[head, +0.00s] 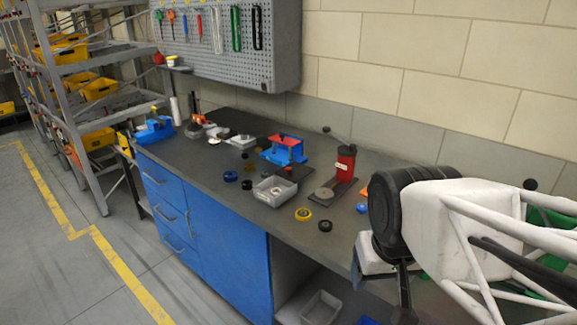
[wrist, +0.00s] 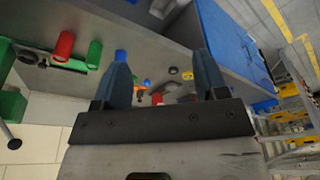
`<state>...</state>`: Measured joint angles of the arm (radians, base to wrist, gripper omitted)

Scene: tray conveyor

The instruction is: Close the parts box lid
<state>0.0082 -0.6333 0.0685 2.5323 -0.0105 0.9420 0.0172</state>
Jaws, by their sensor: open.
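A small light-grey open box (head: 262,197) with small parts inside sits on the dark workbench (head: 330,238), near its front edge. A dark flat piece lies right behind it; I cannot tell whether this is its lid. My gripper (wrist: 162,72) is open in the wrist view, its two bluish fingers wide apart with nothing held between them. In the head view my arm is at the right, well apart from the grey box. The fingers are hard to make out there. I cannot pick out the box for sure in the wrist view.
A blue fixture (head: 285,151) stands behind the box, and a red cylinder on a stand (head: 345,163) to its right. A yellow ring (head: 303,214) and several small round parts lie around. A pegboard (head: 225,45) hangs behind. A green cylinder (wrist: 94,53) shows in the wrist view.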

